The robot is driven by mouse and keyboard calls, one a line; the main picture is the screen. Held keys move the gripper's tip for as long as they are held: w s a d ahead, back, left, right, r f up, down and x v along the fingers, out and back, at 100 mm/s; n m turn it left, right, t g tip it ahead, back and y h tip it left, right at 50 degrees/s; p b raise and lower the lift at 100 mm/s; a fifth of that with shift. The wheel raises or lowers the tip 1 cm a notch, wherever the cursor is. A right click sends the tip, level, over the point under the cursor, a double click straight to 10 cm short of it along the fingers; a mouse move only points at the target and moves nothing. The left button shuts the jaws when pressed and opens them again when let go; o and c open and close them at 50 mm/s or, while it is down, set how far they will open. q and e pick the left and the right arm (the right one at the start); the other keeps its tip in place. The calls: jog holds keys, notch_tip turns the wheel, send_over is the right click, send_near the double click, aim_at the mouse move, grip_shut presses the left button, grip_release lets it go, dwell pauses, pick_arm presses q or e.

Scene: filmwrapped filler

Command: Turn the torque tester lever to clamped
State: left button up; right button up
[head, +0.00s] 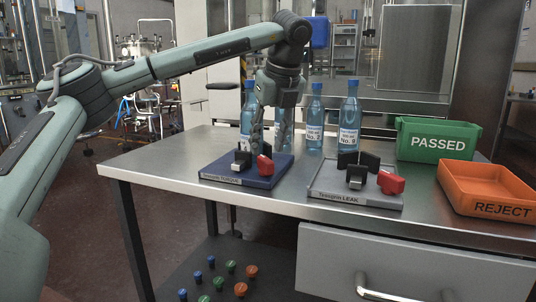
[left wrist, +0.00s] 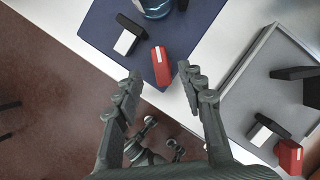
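The torque tester is a dark blue base (head: 222,170) on the steel table, with black jaws and a red lever (head: 265,165). A blue bottle (head: 248,110) stands at the tester; its foot also shows on the blue base in the left wrist view (left wrist: 155,6). My left gripper (head: 271,138) points down above the tester. In the left wrist view, my left gripper (left wrist: 160,78) is open, its fingers spread and empty. The red lever (left wrist: 162,68) lies just beyond the gap between the fingertips; I cannot tell whether they touch it. My right gripper is not in view.
Blue bottles (head: 315,120) stand behind. A green PASSED bin (head: 438,124) and an orange REJECT bin (head: 475,207) are at right. Coloured caps (head: 241,289) lie on the lower shelf.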

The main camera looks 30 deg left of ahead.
aim_at(265, 158)
pick_arm(q)
jog(key=shift+x, duration=1.9)
jog(key=shift+d, duration=0.1)
grip_shut()
